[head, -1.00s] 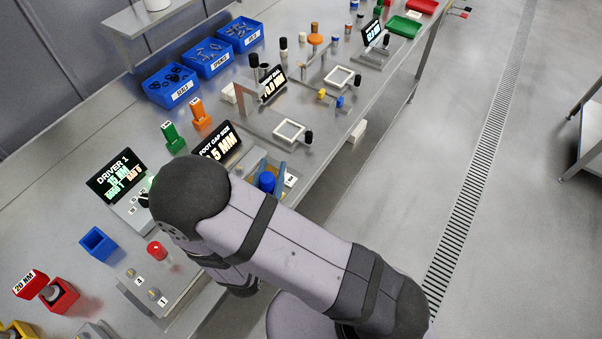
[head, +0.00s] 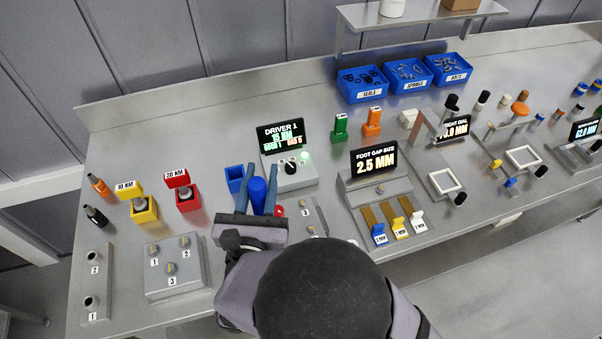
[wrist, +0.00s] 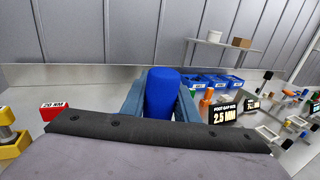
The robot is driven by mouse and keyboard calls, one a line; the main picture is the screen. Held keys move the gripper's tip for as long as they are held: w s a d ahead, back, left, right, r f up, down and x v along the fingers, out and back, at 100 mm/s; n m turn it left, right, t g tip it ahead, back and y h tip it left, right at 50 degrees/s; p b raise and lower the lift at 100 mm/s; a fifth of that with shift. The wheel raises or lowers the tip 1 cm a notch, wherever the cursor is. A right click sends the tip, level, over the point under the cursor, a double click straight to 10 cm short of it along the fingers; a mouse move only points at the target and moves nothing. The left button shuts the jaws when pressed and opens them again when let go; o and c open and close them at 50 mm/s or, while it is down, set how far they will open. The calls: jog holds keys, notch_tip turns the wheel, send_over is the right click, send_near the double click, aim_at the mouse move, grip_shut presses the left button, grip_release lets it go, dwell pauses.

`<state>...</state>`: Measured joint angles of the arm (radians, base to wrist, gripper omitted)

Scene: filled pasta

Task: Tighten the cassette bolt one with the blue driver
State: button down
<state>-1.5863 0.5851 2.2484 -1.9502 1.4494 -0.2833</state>
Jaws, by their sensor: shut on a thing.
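My gripper (head: 260,178) is shut on the blue driver (head: 257,196); the driver's rounded blue top also shows between the fingers in the wrist view (wrist: 162,92). The driver's lower end is hidden. A grey block (head: 190,288) with brass bolts marked 1, 2 and 3 is left of my gripper; bolt 1 (head: 152,249) is at its upper left. Another grey block (head: 312,208) lies right of my gripper, partly hidden, with a bolt marked 3 and a red cylinder (head: 279,211). I cannot tell which block is the cassette. The open blue holder (head: 234,174) stands behind my gripper.
The driver display (head: 281,134) stands behind a control box with a green light. The foot gap station (head: 385,195) is right. The bench left of the grey block has some clear metal.

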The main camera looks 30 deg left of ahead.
jog(key=shift+s+a+f+n+y, duration=0.1)
jog(key=shift+s+a+n+y, duration=0.3)
jog(key=shift+s+a, duration=1)
jog(key=shift+s+d+b, duration=0.1)
jog(key=shift+b, duration=0.2)
jog(key=shift+f+b, duration=2.5)
jog(key=shift+f, duration=0.25)
jog(key=shift+f+b, duration=0.95)
jog(key=shift+b, duration=0.1)
jog(key=shift+r, duration=0.2)
notch_tip(320, 180, up, 5)
jog(key=p, duration=0.4)
jog(key=shift+f, duration=0.15)
